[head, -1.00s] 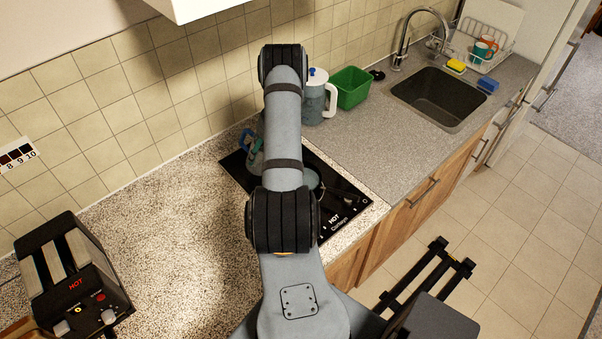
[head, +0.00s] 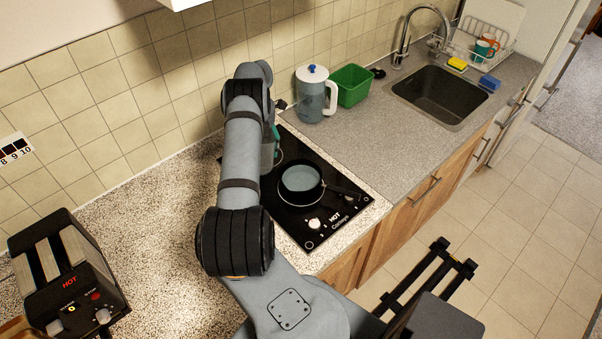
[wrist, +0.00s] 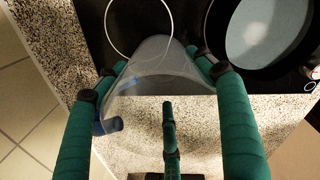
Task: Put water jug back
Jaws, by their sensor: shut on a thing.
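A clear greyish vessel (wrist: 150,62), which looks like the water jug, is between the green fingers of my gripper (wrist: 155,82) in the wrist view. My gripper is shut on it. A blue part (wrist: 108,126) shows at its lower left. In the head view my gripper (head: 273,140) is at the back left of the hob (head: 322,218), mostly hidden behind my arm, so the vessel's base and any contact with the hob cannot be made out. A second, blue-grey jug (head: 309,97) with a white lid and white handle stands upright on the counter near the wall.
A black pan (head: 300,185) with pale liquid sits on the hob; it also shows in the wrist view (wrist: 265,35). A green bin (head: 352,85) stands right of the lidded jug. The sink (head: 440,95) is farther right. A toaster (head: 68,275) stands left. The speckled counter (head: 140,215) is clear between.

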